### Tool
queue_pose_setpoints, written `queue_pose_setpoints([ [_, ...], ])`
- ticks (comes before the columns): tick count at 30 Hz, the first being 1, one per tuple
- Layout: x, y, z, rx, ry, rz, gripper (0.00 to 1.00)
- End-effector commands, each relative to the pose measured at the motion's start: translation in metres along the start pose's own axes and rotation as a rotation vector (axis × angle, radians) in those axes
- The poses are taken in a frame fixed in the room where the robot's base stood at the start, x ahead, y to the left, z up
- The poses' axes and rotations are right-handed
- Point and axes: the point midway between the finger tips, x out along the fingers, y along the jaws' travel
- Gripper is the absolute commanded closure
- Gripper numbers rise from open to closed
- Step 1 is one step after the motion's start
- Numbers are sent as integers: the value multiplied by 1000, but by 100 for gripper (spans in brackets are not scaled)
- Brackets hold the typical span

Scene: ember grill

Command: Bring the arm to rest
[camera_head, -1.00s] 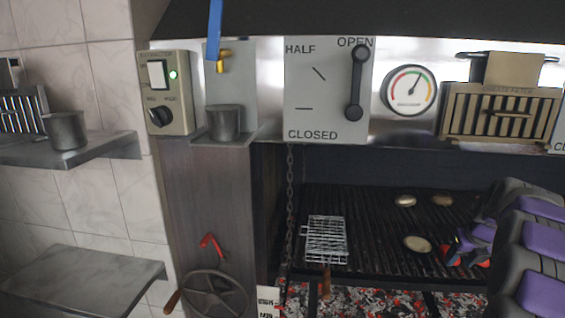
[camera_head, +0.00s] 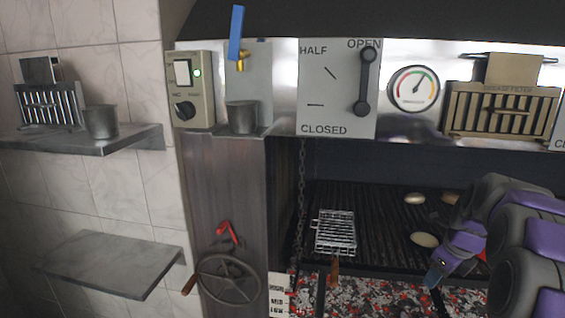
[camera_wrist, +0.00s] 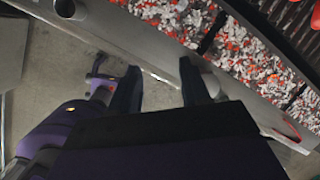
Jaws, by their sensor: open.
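My arm, grey and purple, reaches in from the right in the head view. My gripper (camera_head: 438,275) points down toward the front edge of the grill and looks empty. In the wrist view the two dark fingers of my gripper (camera_wrist: 160,88) stand apart with nothing between them. Beyond them are the glowing coals (camera_wrist: 230,45), the metal front edge of the grill and the floor (camera_wrist: 60,70).
The grill grate (camera_head: 375,215) bears a wire basket (camera_head: 335,232) and several pale round pieces (camera_head: 424,240). A handwheel (camera_head: 228,279) and hanging chain (camera_head: 301,200) are left of it. Shelves (camera_head: 115,262) line the left wall. A damper lever (camera_head: 365,80) points to OPEN.

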Motion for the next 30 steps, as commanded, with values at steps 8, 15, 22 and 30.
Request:
queue_pose_setpoints([
  [8, -20, 133, -6, -717, 39, 126, 54],
  [15, -33, 242, -49, -1393, 35, 261, 54],
  [22, -39, 328, -116, -2017, -18, 417, 54],
  [30, -39, 381, -184, -2516, -115, 566, 54],
])
